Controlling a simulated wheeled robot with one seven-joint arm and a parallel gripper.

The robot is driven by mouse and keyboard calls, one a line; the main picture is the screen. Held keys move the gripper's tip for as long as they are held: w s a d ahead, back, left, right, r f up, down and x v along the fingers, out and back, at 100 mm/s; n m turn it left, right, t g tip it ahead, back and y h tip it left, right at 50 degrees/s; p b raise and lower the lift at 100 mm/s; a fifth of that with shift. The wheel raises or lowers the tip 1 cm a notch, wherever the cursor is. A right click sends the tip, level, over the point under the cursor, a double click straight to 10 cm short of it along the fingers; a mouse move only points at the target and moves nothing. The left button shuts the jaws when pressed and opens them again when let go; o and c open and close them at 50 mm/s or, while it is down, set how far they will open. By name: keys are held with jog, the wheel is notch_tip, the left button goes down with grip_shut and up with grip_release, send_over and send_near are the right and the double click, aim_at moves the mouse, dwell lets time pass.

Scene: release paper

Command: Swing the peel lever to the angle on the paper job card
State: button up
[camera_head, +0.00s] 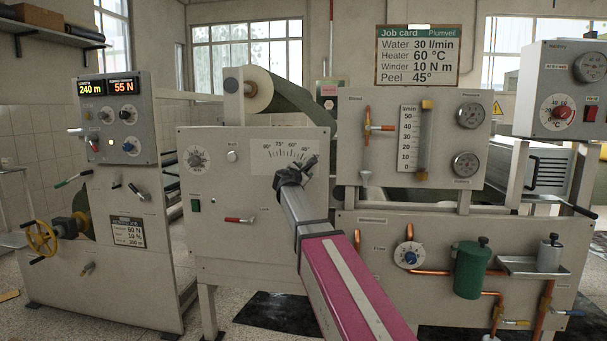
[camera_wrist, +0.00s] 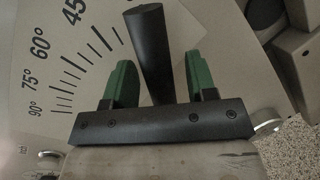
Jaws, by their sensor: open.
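The job card (camera_head: 417,55) at the top of the head view reads "Peel 45°". The peel scale (camera_head: 285,154) is a pale arc on the grey middle machine, with marks from 90° at left through 75° and 60° to 45°. It also shows at left in the wrist view (camera_wrist: 62,70). My gripper (camera_head: 303,166) is at the scale's lower right. In the wrist view its green fingers (camera_wrist: 158,68) are open, either side of the black peel lever (camera_wrist: 147,32), with gaps on both sides. The lever's pivot and exact angle are hidden.
A red-handled lever (camera_head: 240,220) sits lower on the same panel. A flow panel (camera_head: 398,158) with gauges stands close to the right of my gripper. Below it are copper pipes and a green canister (camera_head: 471,272). A control column (camera_head: 127,155) stands at left.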

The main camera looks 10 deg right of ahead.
grip_shut()
jog(key=shift+w+a+r+n+t, duration=0.25)
jog(key=shift+a+r+n, duration=0.3)
jog(key=shift+a+n, duration=0.25)
jog(key=shift+w+a+r+n+t, duration=0.25)
jog(key=shift+a+r+n, duration=0.25)
jog(key=shift+a+n, duration=0.3)
jog(key=shift+d, duration=0.1)
grip_release()
jog(key=v, duration=1.1)
